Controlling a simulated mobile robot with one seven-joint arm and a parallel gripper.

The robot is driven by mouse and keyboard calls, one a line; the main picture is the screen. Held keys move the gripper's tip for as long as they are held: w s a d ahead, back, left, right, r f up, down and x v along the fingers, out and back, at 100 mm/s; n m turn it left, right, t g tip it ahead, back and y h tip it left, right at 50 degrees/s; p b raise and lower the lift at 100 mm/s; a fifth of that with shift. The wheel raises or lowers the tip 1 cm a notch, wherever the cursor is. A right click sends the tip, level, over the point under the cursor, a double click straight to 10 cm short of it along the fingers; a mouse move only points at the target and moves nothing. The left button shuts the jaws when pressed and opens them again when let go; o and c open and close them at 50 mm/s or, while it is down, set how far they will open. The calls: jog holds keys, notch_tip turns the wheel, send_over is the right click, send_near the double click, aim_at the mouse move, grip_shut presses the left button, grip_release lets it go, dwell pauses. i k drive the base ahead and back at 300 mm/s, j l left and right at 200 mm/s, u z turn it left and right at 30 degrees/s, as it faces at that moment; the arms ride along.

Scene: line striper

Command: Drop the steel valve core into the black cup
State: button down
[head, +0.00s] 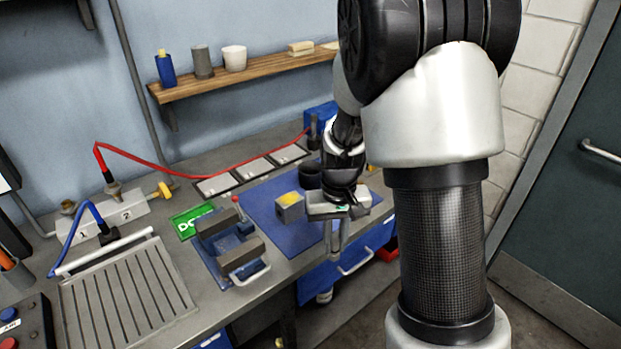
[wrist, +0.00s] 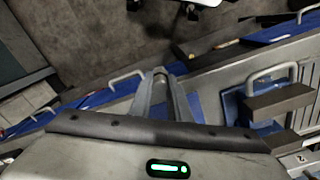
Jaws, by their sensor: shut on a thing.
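My gripper (head: 333,252) points down by the front edge of the bench, right of the vise. In the wrist view its fingers (wrist: 160,80) are close together, with a small grey metal piece, seemingly the steel valve core (wrist: 159,71), between the tips. The core is too small to make out in the head view. A dark round shape, perhaps the black cup (head: 310,174), stands at the back of the blue mat (head: 268,212), just left of my wrist and apart from the fingers. My arm hides part of that area.
A blue vise (head: 228,243) with a red-knobbed lever stands left of the gripper. A grey block with a yellow top (head: 290,206) sits on the mat. A blue drawer front (head: 345,268) with a handle is below the bench edge. A wooden shelf (head: 250,73) hangs behind.

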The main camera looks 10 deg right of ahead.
aim_at(314, 184)
jog(key=i+l, duration=0.15)
jog(key=l, duration=0.15)
jog(key=i+l+u, duration=0.1)
jog(key=l, duration=0.2)
jog(key=i+l+u, duration=0.1)
jog(key=l, duration=0.2)
jog(key=i+l, duration=0.2)
jog(key=l+u, duration=0.05)
jog(key=l, duration=0.05)
